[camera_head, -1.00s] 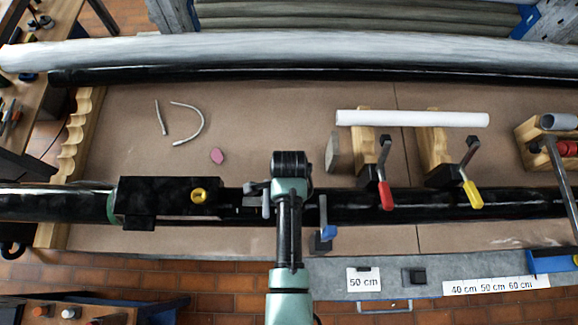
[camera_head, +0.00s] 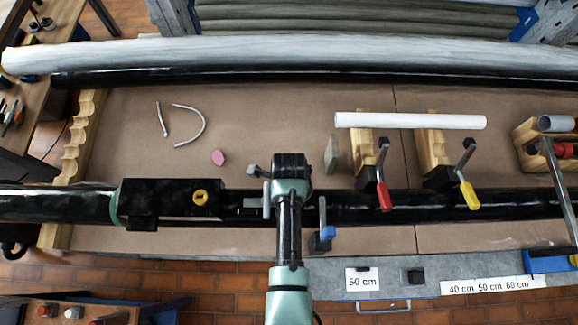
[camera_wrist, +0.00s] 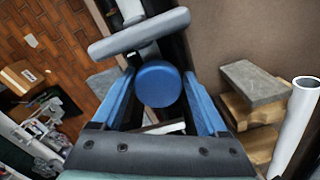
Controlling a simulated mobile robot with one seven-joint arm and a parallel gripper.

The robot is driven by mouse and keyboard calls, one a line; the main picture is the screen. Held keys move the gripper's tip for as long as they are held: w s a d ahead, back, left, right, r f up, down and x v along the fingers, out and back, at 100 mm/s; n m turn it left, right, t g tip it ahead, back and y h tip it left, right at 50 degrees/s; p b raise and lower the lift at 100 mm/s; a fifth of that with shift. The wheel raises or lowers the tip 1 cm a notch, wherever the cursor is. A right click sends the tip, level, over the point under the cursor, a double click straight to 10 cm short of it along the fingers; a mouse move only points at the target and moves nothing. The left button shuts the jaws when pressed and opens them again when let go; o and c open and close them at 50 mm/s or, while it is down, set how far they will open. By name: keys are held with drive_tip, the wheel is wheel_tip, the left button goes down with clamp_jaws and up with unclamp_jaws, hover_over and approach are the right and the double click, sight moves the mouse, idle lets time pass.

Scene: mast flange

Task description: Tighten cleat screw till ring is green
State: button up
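A black mast tube (camera_head: 450,205) lies across the table. A black box-shaped fitting (camera_head: 165,197) sits on its left part and carries a yellow ring (camera_head: 200,197), which is not green. My gripper points down at the mast, mostly hidden by my arm in the head view. In the wrist view my gripper's blue fingers (camera_wrist: 158,90) stand on either side of a round blue knob (camera_wrist: 158,83). Whether they press on it cannot be told. A grey rounded bar (camera_wrist: 138,33) lies just beyond the knob; it also shows beside my arm in the head view (camera_head: 266,200).
A red-handled clamp (camera_head: 383,190) and a yellow-handled clamp (camera_head: 468,190) stand at the mast on the right. A white tube (camera_head: 410,121) rests on wooden blocks behind them. A pink piece (camera_head: 218,157) and a grey bent cord (camera_head: 200,125) lie on the open tabletop at left.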

drive_tip(key=shift+o, duration=0.3)
drive_tip(key=shift+s+r, duration=0.1)
drive_tip(key=shift+r, duration=2.35)
drive_tip(key=shift+a, duration=0.1)
